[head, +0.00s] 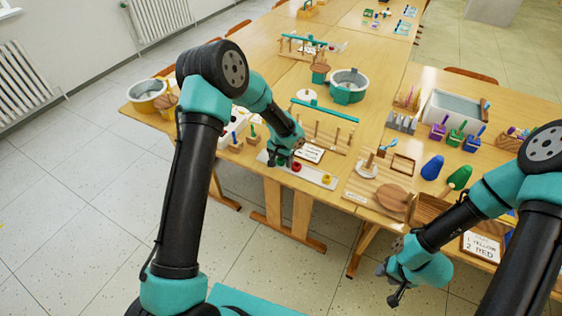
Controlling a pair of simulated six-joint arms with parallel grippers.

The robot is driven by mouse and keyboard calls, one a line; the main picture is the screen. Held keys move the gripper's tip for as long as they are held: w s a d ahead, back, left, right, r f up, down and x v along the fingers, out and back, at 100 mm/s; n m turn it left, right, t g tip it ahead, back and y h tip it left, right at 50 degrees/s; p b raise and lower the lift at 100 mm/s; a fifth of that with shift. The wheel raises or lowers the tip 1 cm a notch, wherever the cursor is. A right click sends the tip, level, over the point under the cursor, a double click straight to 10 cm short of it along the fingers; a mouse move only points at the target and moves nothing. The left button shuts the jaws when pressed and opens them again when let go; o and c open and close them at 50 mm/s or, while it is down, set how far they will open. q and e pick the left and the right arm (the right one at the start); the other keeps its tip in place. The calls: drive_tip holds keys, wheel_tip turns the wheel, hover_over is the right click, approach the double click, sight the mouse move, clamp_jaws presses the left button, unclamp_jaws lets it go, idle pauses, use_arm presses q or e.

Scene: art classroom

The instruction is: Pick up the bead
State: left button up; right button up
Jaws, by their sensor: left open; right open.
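Small beads lie on a pale strip tray (318,178) at the table's front edge. A red bead (297,167) and a yellow bead (327,180) show clearly. A dark green bead (281,161) sits at the left, partly hidden by my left gripper. My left gripper (277,157) is open, low over the left part of the tray; whether it touches the green bead I cannot tell. My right gripper (388,285) is open and empty, off the table's front edge at the lower right.
Behind the tray stand a rack with upright pegs (330,133) and a small card (310,152). A wooden board with a round disc (392,198) lies to the right. The floor in front is clear.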

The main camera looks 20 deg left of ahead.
use_arm(q)
drive_tip(key=shift+c, duration=0.4)
drive_tip(key=c, duration=0.9)
drive_tip(key=shift+r, duration=0.15)
drive_tip(key=shift+r, duration=0.6)
wheel_tip(320, 180, up, 2)
drive_tip(key=shift+r, duration=0.1)
drive_tip(key=s+d, duration=0.2)
drive_tip(key=s, duration=0.5)
drive_tip(key=s+d+r, duration=0.1)
drive_tip(key=s+d, duration=0.2)
drive_tip(key=s, duration=0.5)
drive_tip(key=shift+d+r, duration=0.15)
